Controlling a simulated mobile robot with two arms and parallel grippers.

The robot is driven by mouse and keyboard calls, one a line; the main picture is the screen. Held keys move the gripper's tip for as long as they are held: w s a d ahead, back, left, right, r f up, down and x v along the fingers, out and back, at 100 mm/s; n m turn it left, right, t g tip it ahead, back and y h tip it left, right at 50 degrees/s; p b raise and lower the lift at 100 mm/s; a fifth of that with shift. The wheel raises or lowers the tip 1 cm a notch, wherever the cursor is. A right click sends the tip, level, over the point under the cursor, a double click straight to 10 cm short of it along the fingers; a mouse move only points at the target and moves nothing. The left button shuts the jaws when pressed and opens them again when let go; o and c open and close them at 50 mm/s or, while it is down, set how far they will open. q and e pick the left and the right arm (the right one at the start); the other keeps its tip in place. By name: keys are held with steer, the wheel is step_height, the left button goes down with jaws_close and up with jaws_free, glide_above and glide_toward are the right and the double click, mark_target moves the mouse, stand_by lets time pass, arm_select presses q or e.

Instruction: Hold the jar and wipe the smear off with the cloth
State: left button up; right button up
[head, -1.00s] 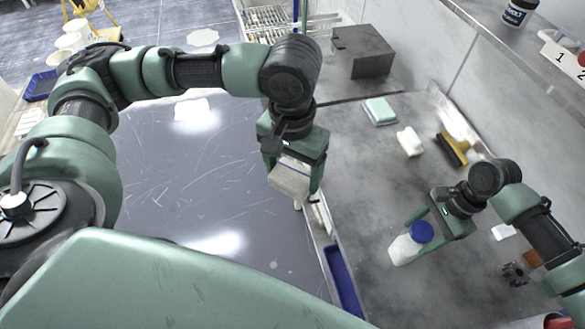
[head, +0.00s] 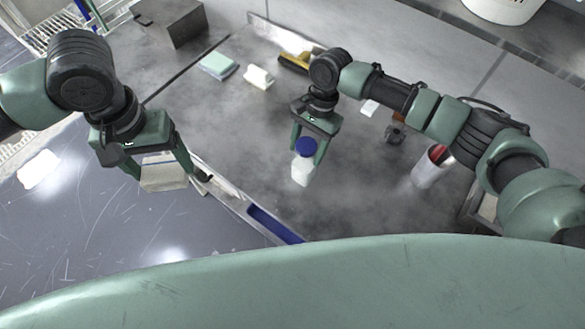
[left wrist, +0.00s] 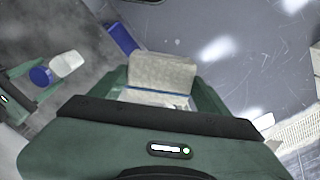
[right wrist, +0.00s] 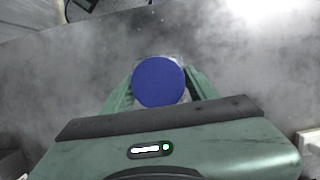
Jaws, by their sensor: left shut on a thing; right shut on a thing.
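A white jar (head: 302,172) with a blue lid (head: 306,147) is upright between the fingers of my right gripper (head: 308,158), which is shut on it. In the right wrist view the blue lid (right wrist: 158,82) hides most of the jar. My left gripper (head: 163,172) is shut on a folded whitish cloth (head: 162,173) with a blue stripe; the cloth also shows in the left wrist view (left wrist: 162,75). The cloth is apart from the jar, to its left in the head view. I cannot make out a smear on the jar.
A green-and-white sponge (head: 218,65), a white block (head: 258,77) and a yellow-black brush (head: 295,62) lie at the back of the grey worktop. A blue tray (head: 272,225) sits along the front edge. A white container with red contents (head: 430,168) stands at right.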

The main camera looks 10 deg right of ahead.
arm_select(q)
steer(key=w+d+f+n+t+h, duration=0.45)
steer(key=w+d+f+h, duration=0.6)
steer(key=d+f, duration=0.55)
steer(key=s+f+n+t+h, duration=0.2)
steer(key=s+f+n+t, duration=0.3)
steer(key=s+f+t, duration=0.4)
steer(key=shift+m+g, duration=0.25)
steer(key=shift+g, duration=0.1)
steer(key=shift+w+d+f, duration=0.1)
steer(key=shift+w+d, duration=0.4)
steer(key=shift+d, duration=0.25)
steer(key=shift+w+d+f, duration=0.15)
steer(key=shift+w+d, duration=0.3)
steer(key=shift+d, duration=0.3)
steer(key=shift+w+d+f, duration=0.1)
steer(key=shift+w+d, duration=0.4)
steer(key=shift+d, duration=0.25)
steer(key=shift+x, duration=1)
